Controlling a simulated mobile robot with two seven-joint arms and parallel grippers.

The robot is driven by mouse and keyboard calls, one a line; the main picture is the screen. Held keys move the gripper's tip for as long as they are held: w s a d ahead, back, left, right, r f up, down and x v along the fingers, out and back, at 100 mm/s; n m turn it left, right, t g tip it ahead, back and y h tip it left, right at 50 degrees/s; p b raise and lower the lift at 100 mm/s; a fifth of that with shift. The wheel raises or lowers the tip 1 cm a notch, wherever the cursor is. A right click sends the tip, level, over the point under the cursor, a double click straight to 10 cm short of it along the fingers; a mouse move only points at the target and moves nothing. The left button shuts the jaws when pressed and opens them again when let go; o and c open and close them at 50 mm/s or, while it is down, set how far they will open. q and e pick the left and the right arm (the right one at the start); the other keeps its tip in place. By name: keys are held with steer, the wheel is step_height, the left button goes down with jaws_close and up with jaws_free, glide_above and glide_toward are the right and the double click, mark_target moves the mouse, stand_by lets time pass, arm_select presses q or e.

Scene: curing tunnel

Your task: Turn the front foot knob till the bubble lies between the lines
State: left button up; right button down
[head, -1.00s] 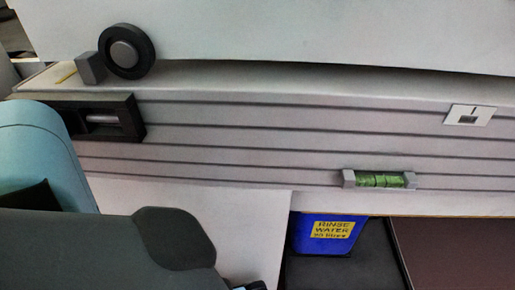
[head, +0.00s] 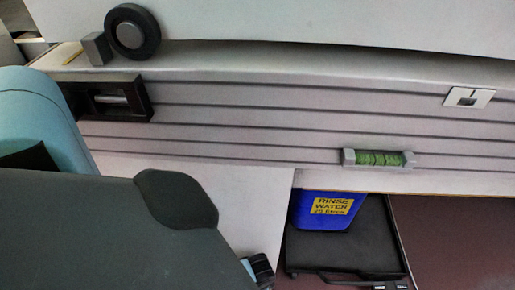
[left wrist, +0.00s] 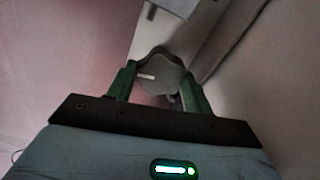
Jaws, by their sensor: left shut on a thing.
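The front foot knob (left wrist: 160,76) is grey and lobed with a white mark, in the left wrist view. My left gripper (left wrist: 158,84) is shut on it, with one green finger on each side. The spirit level (head: 348,158), with a green vial (head: 380,159) between grey end blocks, sits on the lower part of the ribbed grey panel. Dark lines cross the vial, but I cannot make out where the bubble lies. My right gripper is not in view.
The ribbed panel (head: 250,118) carries a black recessed handle (head: 140,101) at left and a small white slotted plate (head: 469,97) at right. A black round wheel (head: 150,35) sits above. A blue rinse water container (head: 306,212) stands on a black platform (head: 350,245) below.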

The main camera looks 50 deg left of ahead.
arm_select(q)
steer(key=n+p, duration=0.2)
steer(key=n, duration=0.2)
steer(key=shift+r+n, duration=0.1)
steer(key=shift+n, duration=0.2)
steer(key=n+p, duration=0.1)
steer(key=n, duration=0.1)
steer(key=shift+n, duration=1.3)
steer(key=n+p, duration=0.1)
steer(key=n, duration=0.2)
steer(key=shift+n, duration=0.3)
steer(key=n, duration=0.4)
steer(key=shift+n, duration=0.3)
steer(key=n, duration=0.2)
steer(key=shift+n, duration=1)
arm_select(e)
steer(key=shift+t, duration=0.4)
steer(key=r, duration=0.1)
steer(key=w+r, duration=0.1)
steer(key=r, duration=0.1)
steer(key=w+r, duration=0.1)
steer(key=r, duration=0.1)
arm_select(q)
steer(key=shift+n, duration=0.3)
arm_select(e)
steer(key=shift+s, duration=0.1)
